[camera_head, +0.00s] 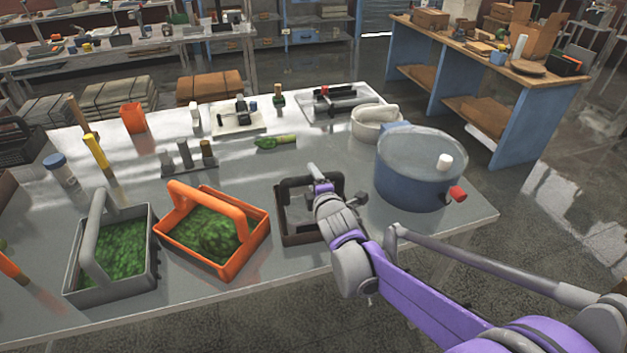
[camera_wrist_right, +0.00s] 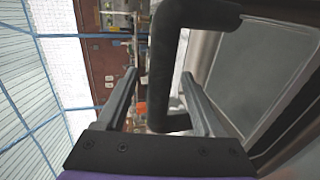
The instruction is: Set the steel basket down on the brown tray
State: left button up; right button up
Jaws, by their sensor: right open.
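A dark, brownish open container (camera_head: 283,228) with a black arched handle (camera_head: 296,183) stands near the table's front edge; I cannot tell whether it is the steel basket, the brown tray or both together. My right gripper (camera_head: 320,172) is at that handle. In the right wrist view, the open fingers (camera_wrist_right: 159,74) straddle the dark handle (camera_wrist_right: 190,14); contact is unclear. The container's grey inside shows there too (camera_wrist_right: 265,75). A grey basket (camera_head: 153,267) holding green material stands at the left front. My left gripper is out of view.
An orange basket (camera_head: 262,233) with green contents stands just left of the dark container. A large blue pot (camera_head: 410,185) with a red knob stands close on its right. A white bowl (camera_head: 376,128) and small tools stand behind. Some tabletop behind the baskets is clear.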

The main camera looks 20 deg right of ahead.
jog(key=v, duration=1.1)
jog(key=s+f+m+g, duration=0.5)
jog(key=s+m, duration=0.3)
jog(key=s, duration=0.4)
jog(key=s+f+m+g, duration=0.4)
jog(key=s+f+m, duration=0.4)
jog(key=s, duration=0.4)
jog(key=shift+d+f+m+g, duration=0.15)
jog(key=shift+f+m+g, duration=0.25)
jog(key=shift+m, duration=0.3)
jog(key=shift+s, duration=0.1)
